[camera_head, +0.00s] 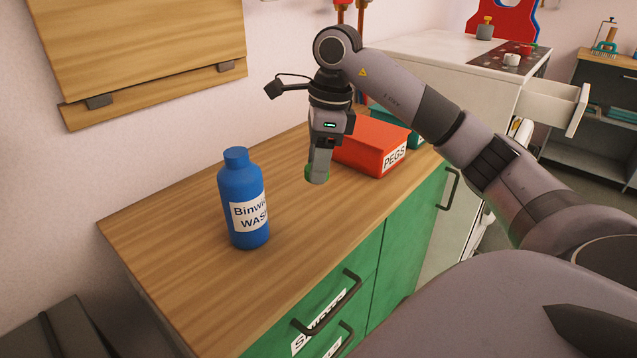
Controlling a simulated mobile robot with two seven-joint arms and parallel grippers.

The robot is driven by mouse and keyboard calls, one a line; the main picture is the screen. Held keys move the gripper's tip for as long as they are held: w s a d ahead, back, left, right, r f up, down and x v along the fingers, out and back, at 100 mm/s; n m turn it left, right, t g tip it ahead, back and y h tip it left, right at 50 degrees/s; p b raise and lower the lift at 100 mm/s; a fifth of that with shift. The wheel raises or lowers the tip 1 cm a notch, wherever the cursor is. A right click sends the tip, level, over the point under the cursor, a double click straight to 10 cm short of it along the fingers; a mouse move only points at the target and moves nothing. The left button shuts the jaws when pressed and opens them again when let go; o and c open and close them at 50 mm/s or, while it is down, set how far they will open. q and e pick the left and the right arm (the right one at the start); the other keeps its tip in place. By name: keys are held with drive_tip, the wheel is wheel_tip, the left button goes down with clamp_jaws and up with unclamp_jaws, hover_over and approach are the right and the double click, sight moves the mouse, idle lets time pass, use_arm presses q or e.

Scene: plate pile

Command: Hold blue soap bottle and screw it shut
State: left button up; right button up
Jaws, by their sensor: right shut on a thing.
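The blue soap bottle (241,190) stands upright on the wooden worktop, left of the picture's middle. It has a white label with dark lettering, and its narrower top is blue too; I cannot tell if that is a cap or the bare neck. My right gripper (318,178) points down over the worktop, to the right of the bottle and apart from it. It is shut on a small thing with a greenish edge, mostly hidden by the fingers. My left gripper is out of view.
A red box (368,140) labelled PEGS stands behind my right gripper, with a teal box (415,139) beside it. The wooden worktop (165,225) is clear around the bottle. Green cabinet fronts (403,240) with dark handles are below. A white drawer (555,103) stands open at the right.

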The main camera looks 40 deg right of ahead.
wheel_tip(320, 180, up, 12)
drive_tip(key=p, duration=0.4)
